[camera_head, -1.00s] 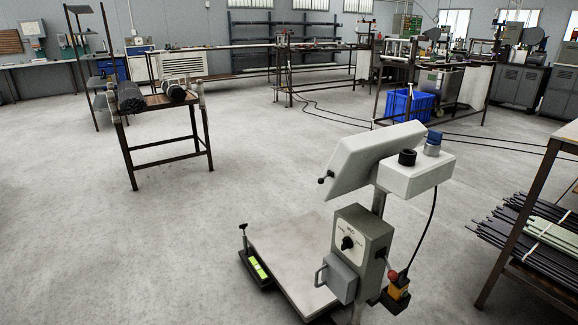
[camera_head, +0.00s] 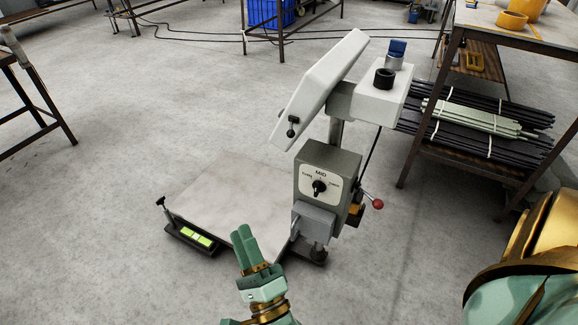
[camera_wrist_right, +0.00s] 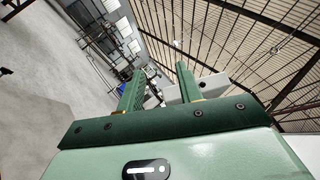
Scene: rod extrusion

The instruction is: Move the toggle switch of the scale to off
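The scale has a pale platform (camera_head: 215,195), a column and a tilted white head (camera_head: 318,88). A short black lever (camera_head: 291,128) with a ball tip sticks out of the head's lower edge. A grey box (camera_head: 327,175) on the column carries a round dial knob (camera_head: 319,187) marked MID. A lever with a red ball (camera_head: 377,203) sticks out at the box's right. I cannot tell which is the toggle switch. My right gripper (camera_head: 243,236) appears in front of the platform, apart from these controls. In the wrist view its fingers (camera_wrist_right: 158,82) are apart with nothing held. My left gripper is out of view.
A rack with bundled rods (camera_head: 475,120) stands right of the scale. A dark-legged stand (camera_head: 30,100) is at the left edge, and a blue crate (camera_head: 270,12) is at the back. The floor left of the scale is clear.

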